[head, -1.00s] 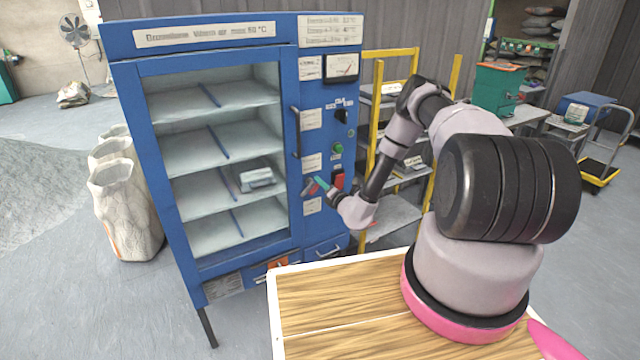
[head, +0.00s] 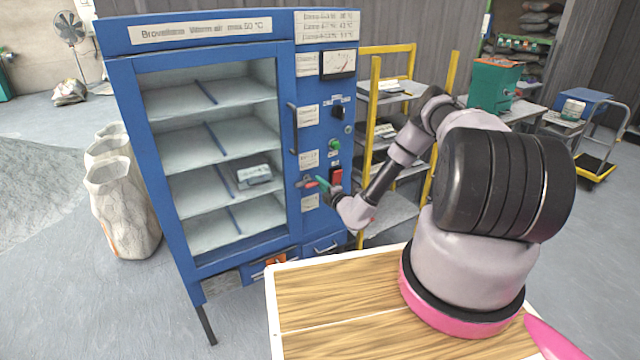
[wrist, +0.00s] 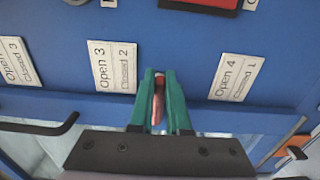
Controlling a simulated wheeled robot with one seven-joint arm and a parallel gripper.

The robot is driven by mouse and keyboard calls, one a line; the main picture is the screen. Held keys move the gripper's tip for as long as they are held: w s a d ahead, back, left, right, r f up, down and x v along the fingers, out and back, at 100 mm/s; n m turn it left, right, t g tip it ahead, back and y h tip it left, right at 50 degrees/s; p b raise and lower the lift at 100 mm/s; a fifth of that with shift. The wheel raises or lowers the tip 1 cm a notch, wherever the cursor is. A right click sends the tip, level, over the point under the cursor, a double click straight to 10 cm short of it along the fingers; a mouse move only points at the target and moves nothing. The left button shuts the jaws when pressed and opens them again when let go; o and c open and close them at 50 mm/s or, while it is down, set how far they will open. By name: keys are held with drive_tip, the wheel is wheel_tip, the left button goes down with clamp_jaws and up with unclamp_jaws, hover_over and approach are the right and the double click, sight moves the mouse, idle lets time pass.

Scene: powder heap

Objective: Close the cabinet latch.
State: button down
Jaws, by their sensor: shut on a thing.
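The blue cabinet (head: 222,262) stands at the left with its glazed door against the frame. The cabinet latch (head: 311,184) is a small red handle on the front panel, right of the door edge, lying close to level. My gripper (head: 324,184) reaches it from the right with its green fingers. In the wrist view the fingers (wrist: 160,100) are shut on the red latch handle (wrist: 158,98), which shows between them. The latch's pivot is hidden in the wrist view.
Labels reading "Open 3 Closed 2" (wrist: 112,66) and "Open 4 Closed 1" (wrist: 236,77) flank the latch. A black door handle (head: 293,130) and a red switch (head: 336,177) are near. A yellow rack (head: 373,110) stands right of the cabinet.

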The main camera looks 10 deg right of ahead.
drive_tip(key=shift+s+f, duration=0.1)
drive_tip(key=shift+f, duration=0.05)
drive_tip(key=c, duration=0.9)
unclamp_jaws()
drive_tip(key=v, duration=1)
drive_tip(key=shift+s+d, duration=0.15)
drive_tip(key=shift+s, duration=0.2)
